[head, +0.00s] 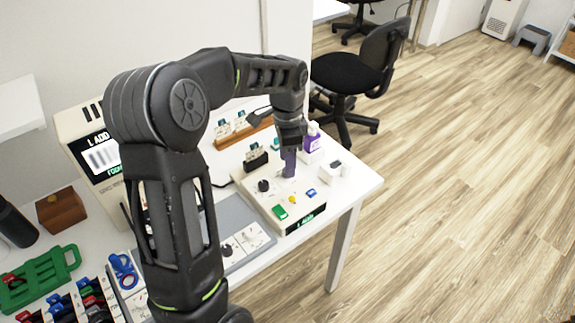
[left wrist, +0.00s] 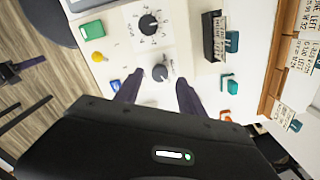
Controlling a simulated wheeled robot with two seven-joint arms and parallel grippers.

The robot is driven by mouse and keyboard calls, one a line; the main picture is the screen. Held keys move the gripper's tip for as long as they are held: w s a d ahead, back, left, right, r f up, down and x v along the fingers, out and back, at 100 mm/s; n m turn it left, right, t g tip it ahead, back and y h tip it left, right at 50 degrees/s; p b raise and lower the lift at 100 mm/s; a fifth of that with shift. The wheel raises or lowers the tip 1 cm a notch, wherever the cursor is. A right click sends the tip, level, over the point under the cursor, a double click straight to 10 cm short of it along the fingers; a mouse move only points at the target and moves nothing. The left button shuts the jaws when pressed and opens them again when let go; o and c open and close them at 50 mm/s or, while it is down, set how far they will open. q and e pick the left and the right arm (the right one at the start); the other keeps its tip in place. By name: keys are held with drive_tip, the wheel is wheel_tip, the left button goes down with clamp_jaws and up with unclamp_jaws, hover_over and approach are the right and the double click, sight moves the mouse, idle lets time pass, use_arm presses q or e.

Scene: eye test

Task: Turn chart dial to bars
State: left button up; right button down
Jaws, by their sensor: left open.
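The cream control box (head: 295,212) stands on the white table. One black dial (head: 263,186) shows on its top in the head view. In the left wrist view there are two dials: a larger black one (left wrist: 148,25) with marks around it and a smaller dark grey one (left wrist: 160,73). I cannot read which is the chart dial. My left gripper (head: 289,165) points down over the box. Its fingers (left wrist: 159,95) are open and empty, with the smaller dial showing just past the gap between their tips; contact cannot be told. My right gripper is not in view.
The box also carries a green button (head: 280,212), a yellow knob (head: 292,199) and a blue button (head: 311,193). A purple-labelled bottle (head: 312,138) stands close behind the gripper. A black card holder (head: 256,160) and a wooden card rack (head: 240,133) stand behind the box.

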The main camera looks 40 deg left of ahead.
use_arm(q)
wheel_tip(320, 180, up, 5)
drive_tip(key=shift+r, duration=0.2)
idle(0.5)
